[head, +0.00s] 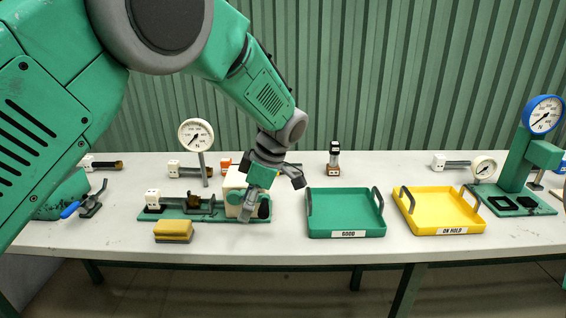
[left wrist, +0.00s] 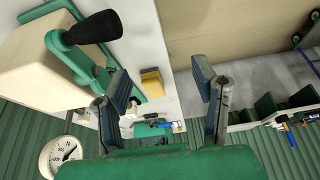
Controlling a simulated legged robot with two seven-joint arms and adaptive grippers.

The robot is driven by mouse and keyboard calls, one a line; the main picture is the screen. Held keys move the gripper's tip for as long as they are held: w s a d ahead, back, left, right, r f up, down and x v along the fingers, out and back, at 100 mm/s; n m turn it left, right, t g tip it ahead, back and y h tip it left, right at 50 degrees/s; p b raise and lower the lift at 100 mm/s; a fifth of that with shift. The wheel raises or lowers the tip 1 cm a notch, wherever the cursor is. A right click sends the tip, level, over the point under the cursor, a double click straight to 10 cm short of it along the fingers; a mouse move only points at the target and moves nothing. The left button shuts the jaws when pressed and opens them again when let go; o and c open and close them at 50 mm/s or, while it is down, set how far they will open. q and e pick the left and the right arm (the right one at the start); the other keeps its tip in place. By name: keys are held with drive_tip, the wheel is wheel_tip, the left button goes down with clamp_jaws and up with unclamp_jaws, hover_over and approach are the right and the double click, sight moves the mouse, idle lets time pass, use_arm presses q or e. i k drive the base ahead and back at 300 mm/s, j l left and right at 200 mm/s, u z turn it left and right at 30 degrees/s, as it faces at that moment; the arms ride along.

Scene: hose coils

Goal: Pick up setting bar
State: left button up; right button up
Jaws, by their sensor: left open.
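I cannot tell for sure which piece is the setting bar. Small bar-like pieces with white block ends lie at the back of the bench: one at the left (head: 103,163), one behind the dial gauge (head: 188,170), one at the right (head: 452,163). My left gripper (head: 272,195) is open at the right end of a green bench fixture (head: 178,216), beside its cream box (head: 233,184). In the left wrist view the open fingers (left wrist: 160,88) have nothing between them that they touch. The fixture's black crank knob (left wrist: 92,27) is near the left finger. My right gripper is out of view.
A yellow sponge (head: 173,231) lies before the fixture. A green GOOD tray (head: 346,212) and a yellow ON HOLD tray (head: 438,210) stand empty to the right. A dial gauge (head: 196,135) rises behind the fixture. A blue-ringed gauge stand (head: 516,160) is at far right.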

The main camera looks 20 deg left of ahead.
sight(300, 165)
drive_tip(key=i, duration=1.35)
